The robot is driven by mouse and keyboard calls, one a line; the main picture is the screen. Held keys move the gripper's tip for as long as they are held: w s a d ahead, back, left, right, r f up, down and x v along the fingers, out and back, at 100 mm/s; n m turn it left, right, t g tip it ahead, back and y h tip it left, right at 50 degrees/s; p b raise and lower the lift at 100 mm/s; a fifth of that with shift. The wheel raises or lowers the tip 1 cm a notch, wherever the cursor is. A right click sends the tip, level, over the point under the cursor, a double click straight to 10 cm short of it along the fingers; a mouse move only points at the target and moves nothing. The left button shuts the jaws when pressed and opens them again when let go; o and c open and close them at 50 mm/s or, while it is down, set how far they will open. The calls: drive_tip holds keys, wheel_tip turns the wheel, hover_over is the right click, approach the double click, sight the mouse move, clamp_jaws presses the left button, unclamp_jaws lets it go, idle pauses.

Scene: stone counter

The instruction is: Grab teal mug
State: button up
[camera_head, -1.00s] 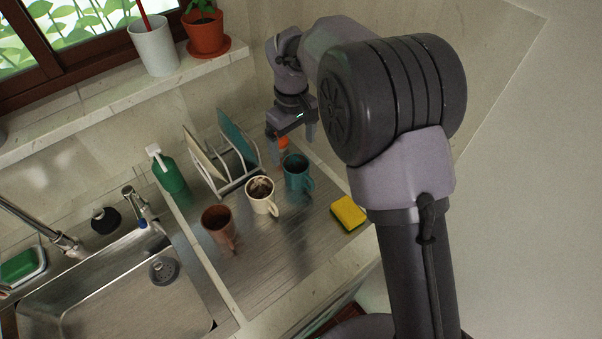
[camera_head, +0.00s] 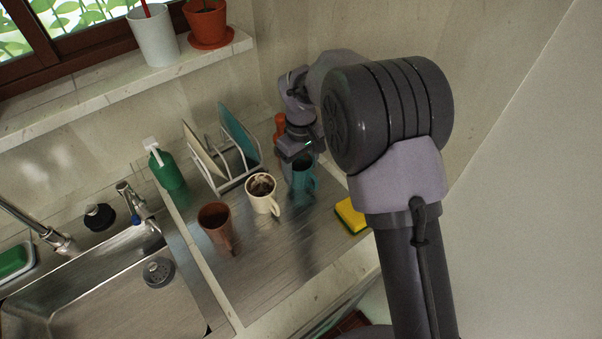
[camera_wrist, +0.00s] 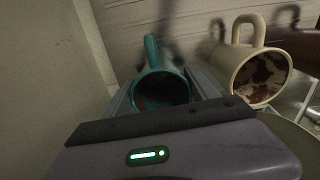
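The fingers are open, one on each side of the mug. Whether they touch its wall cannot be told.
A cream mug (camera_head: 262,194) stands close to the left of the teal mug, with a brown mug (camera_head: 216,228) beyond it. A plate rack (camera_head: 238,181) is behind them, a yellow sponge (camera_head: 349,216) to the right. An orange-red object (camera_head: 280,127) stands behind my gripper.

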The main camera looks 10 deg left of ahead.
drive_tip(key=c, duration=0.7)
